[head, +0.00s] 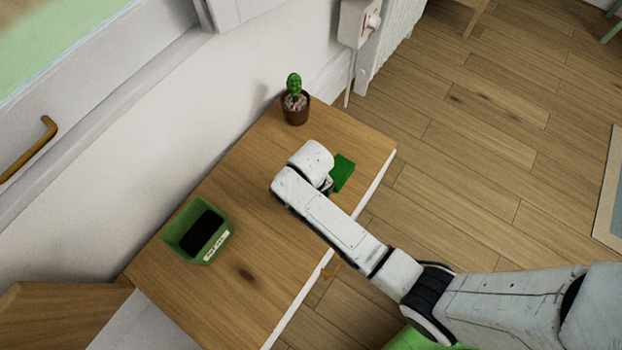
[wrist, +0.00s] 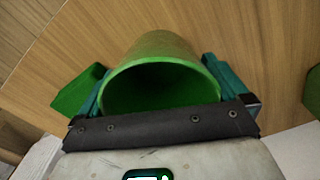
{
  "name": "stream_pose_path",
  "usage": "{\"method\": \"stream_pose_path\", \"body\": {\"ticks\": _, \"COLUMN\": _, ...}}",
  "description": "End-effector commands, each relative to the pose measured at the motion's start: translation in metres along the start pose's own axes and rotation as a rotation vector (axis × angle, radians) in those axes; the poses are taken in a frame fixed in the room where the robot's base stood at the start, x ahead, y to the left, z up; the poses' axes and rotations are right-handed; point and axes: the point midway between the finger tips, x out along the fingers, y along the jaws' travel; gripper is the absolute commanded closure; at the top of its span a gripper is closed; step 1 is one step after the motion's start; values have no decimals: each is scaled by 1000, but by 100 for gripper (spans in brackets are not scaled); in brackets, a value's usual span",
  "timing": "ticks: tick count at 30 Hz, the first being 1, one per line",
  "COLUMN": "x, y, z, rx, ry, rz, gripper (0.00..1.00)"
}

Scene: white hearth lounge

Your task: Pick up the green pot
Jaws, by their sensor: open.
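The green pot (wrist: 160,82) is round and open-mouthed, and its rim faces the wrist camera. It is between the two teal fingers of my gripper (wrist: 157,80) in the wrist view. The fingers are open, one on each side of the pot; I cannot tell whether either touches it. In the head view my wrist is over the wooden tabletop and hides most or all of the pot.
A flat-sided green object (head: 342,172) lies close beside my gripper, also at left in the wrist view (wrist: 80,92). A potted cactus (head: 295,101) stands at the tabletop's back. A green square planter (head: 184,243) stands front left. The tabletop (head: 225,190) between is clear.

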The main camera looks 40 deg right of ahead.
Motion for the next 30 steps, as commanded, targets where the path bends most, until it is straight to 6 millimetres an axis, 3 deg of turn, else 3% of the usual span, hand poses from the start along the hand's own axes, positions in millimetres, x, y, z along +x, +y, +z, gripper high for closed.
{"method": "stream_pose_path", "body": {"ticks": 4, "x": 14, "y": 0, "z": 0, "rx": 0, "ry": 0, "rz": 0, "gripper": 0}}
{"method": "stream_pose_path", "body": {"ticks": 12, "x": 15, "y": 0, "z": 0, "rx": 0, "ry": 1, "rz": 0, "gripper": 1}}
{"method": "stream_pose_path", "body": {"ticks": 27, "x": 15, "y": 0, "z": 0, "rx": 0, "ry": 1, "rz": 0, "gripper": 49}}
{"method": "stream_pose_path", "body": {"ticks": 30, "x": 15, "y": 0, "z": 0, "rx": 0, "ry": 1, "rz": 0, "gripper": 49}}
